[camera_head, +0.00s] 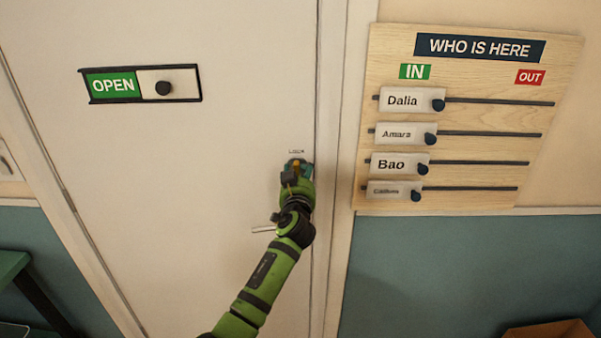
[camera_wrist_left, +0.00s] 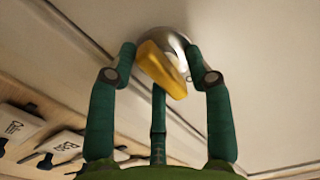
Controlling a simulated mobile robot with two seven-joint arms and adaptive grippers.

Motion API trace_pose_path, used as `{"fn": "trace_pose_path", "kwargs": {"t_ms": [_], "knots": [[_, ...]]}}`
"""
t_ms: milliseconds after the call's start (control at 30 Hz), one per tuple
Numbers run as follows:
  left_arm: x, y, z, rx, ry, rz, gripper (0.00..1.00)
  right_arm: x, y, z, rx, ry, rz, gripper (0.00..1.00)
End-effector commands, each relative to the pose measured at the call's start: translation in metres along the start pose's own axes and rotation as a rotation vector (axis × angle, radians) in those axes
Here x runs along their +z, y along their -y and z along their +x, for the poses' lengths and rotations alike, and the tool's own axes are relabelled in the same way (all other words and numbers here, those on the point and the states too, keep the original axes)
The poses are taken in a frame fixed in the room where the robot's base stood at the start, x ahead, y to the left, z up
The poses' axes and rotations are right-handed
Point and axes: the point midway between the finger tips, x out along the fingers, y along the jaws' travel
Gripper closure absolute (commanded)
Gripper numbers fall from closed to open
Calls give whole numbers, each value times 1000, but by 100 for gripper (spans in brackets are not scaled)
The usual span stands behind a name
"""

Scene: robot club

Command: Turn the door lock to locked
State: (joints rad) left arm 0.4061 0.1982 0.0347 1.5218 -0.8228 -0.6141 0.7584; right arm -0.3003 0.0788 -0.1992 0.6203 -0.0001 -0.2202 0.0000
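My left gripper (camera_head: 296,168) is at the lock on the white door, just under the small "LOCK" label (camera_head: 297,152). In the left wrist view the lock has a round silver plate (camera_wrist_left: 178,40) and a yellow turn knob (camera_wrist_left: 162,70). The knob is tilted. The left gripper's green fingers (camera_wrist_left: 160,62) stand on both sides of the knob and appear to touch it. A third finger sits below. In the head view the gripper covers most of the lock. My right gripper is not in view.
A door handle (camera_head: 263,229) is below the lock, partly behind my left arm. An "OPEN" slider sign (camera_head: 113,85) is on the door. A wooden "WHO IS HERE" board (camera_head: 480,75) with name sliders hangs on the wall at right. A green table (camera_head: 12,266) stands lower left.

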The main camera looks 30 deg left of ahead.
Motion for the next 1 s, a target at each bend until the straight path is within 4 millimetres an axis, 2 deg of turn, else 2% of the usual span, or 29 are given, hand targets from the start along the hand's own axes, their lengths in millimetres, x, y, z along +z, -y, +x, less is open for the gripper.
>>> {"fn": "trace_pose_path", "kwargs": {"t_ms": [1000], "knots": [[0,-2,-72,4,1,-1,51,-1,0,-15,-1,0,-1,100]]}}
